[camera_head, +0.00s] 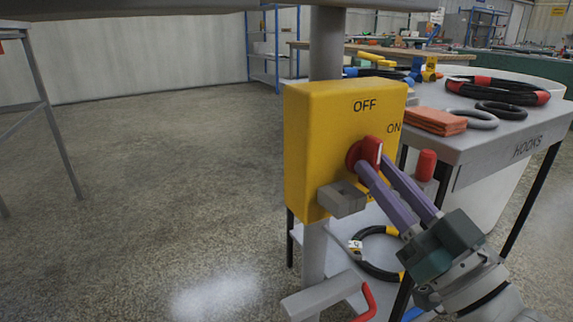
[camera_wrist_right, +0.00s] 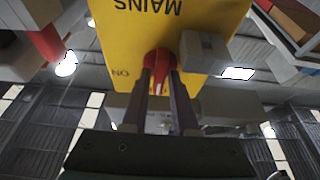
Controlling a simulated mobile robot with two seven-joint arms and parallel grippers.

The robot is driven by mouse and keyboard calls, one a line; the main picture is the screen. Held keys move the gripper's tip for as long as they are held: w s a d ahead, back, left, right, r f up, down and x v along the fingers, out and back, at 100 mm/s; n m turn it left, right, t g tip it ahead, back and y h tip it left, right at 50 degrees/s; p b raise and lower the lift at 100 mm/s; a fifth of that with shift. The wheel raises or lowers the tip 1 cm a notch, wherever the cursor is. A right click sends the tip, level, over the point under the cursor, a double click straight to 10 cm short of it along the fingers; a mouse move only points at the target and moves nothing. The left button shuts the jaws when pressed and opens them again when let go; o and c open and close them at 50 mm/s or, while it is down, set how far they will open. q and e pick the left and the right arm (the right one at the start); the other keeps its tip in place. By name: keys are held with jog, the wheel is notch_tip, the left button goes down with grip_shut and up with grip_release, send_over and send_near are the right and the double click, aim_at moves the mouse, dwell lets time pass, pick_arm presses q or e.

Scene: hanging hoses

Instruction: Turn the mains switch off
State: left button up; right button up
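A yellow mains box (camera_head: 318,150) hangs on a grey post, with OFF at its top and ON at its upper right. The wrist view shows the same box (camera_wrist_right: 115,45) upside down, with MAINS on it. Its red rotary switch (camera_head: 371,150) has a white mark and also shows in the wrist view (camera_wrist_right: 160,60). My right gripper (camera_head: 377,166) has its purple fingertips at the switch handle, one on each side. Whether they press on it or stand just apart, I cannot tell. Which label the handle points to is unclear. My left gripper is not in view.
A grey block (camera_head: 342,198) sticks out at the box's lower front. A hooks table (camera_head: 480,145) behind my right gripper holds hose coils (camera_head: 498,90) and orange cloths (camera_head: 436,121). A red cylinder (camera_head: 426,165) is close beside the fingers. The floor (camera_head: 150,180) to the left is clear.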

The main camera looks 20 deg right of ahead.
jog(key=shift+o, duration=1.3)
jog(key=v, duration=1)
jog(key=shift+r, duration=0.1)
